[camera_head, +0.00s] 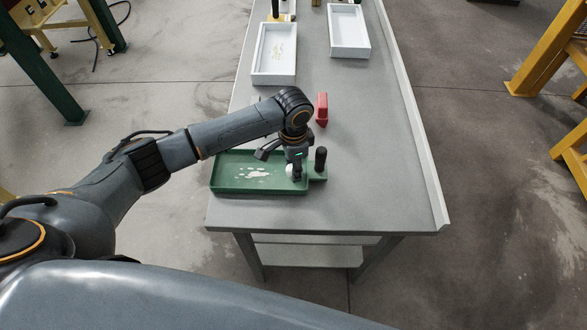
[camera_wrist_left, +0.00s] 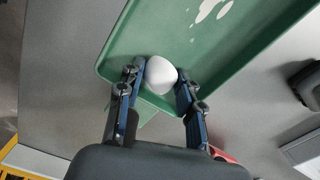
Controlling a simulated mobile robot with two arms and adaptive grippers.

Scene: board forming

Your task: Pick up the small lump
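The small lump (camera_wrist_left: 161,74) is white and rounded. It is at one end of a green tray (camera_wrist_left: 112,62), between the two fingers of my left gripper (camera_wrist_left: 160,78), which touch it on both sides. In the head view, the lump (camera_head: 289,170) shows as a small white patch by my left gripper (camera_head: 293,173), at the right end of the green tray (camera_head: 228,191). I cannot tell whether the lump is off the tray floor. My right gripper is in neither view.
White flat smears (camera_head: 252,173) lie in the tray. A black upright handle (camera_head: 320,158) stands just right of it. A red object (camera_head: 322,108) is farther back. Two white trays (camera_head: 260,75) (camera_head: 348,53) stand at the back. The table's front right is clear.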

